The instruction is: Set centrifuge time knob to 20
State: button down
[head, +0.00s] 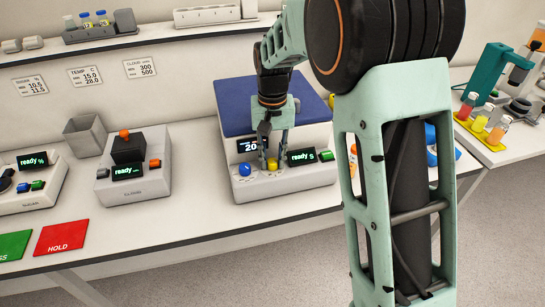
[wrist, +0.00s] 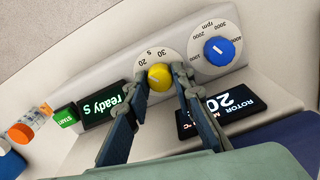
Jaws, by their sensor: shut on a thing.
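The centrifuge (head: 262,188) is a white unit with a dark blue lid (head: 240,106). Its yellow time knob (wrist: 159,77) sits on a pale dial with the marks 20 and 30 and an "s" showing in the wrist view. A light pointer line is on the knob, but I cannot tell exactly which mark it meets. My gripper (head: 273,162) reaches down to the front panel, its two fingers closed around the yellow knob. In the wrist view the fingers cover part of the dial. The "ready s" display (wrist: 102,105) is lit.
The blue rpm knob (wrist: 219,50) is close beside one finger. The rotor display (wrist: 229,105) reads 20. The green start button (wrist: 66,118) is beyond the ready display. Other instruments (head: 133,172) and red HOLD mat (head: 61,239) lie left; juice bottles (head: 497,131) stand right.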

aim_at(273, 160)
jog(key=shift+w+m, duration=0.1)
jog(key=shift+m, duration=0.3)
jog(key=c, duration=1.7)
grip_release()
jog(key=shift+o, duration=0.2)
jog(key=shift+r, duration=0.1)
notch_tip(273, 160, up, 12)
